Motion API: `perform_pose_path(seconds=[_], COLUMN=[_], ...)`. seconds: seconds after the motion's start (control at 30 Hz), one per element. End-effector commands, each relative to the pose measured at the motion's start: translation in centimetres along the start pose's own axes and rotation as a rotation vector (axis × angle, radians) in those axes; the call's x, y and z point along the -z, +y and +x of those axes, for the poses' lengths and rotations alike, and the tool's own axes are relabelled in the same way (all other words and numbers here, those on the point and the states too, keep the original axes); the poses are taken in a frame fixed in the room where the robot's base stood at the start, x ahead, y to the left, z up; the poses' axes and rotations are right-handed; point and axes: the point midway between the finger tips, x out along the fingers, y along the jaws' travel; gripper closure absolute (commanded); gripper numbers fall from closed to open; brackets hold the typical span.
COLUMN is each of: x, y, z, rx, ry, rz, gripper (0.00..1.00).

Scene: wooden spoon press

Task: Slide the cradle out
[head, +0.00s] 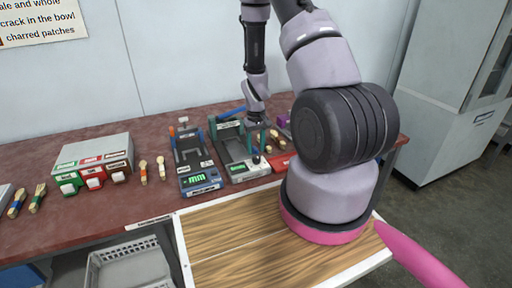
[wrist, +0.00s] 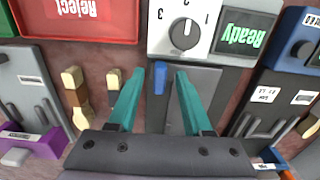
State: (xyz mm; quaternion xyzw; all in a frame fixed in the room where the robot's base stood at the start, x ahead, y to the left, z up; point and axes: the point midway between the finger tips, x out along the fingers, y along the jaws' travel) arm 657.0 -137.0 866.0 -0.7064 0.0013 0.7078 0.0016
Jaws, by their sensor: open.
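The press under my gripper is a grey unit (head: 238,173) with a green display and a black dial. In the wrist view its front panel (wrist: 170,42) shows the dial and a lit "Ready" screen. A grey plate (wrist: 206,82), which may be the cradle, lies behind the panel, with a small blue tab (wrist: 160,78) at its side. My gripper (wrist: 153,74) is open, its two teal fingers apart over the press. The blue tab shows between the fingers, nearer the left one. I cannot tell whether either finger touches it. The gripper (head: 252,136) partly hides the press in the head view.
A blue-fronted press (head: 201,189) stands close on the left. A red reject tray (wrist: 80,18) and wooden spoons (wrist: 73,92) lie on the other side. A grey box with coloured fronts (head: 95,150) stands further left. A wooden board (head: 225,245) is in front.

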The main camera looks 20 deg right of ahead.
Motion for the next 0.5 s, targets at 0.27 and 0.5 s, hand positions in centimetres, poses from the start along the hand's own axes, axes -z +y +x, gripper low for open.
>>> perform_pose_path(seconds=[0.27,0.5], x=[0.2,0.0], y=[0.0,0.0], z=[-4.2,-8.7], rx=[-0.001,0.000], ry=[0.007,0.003], rz=[-0.001,0.001], gripper=[0.50,0.50])
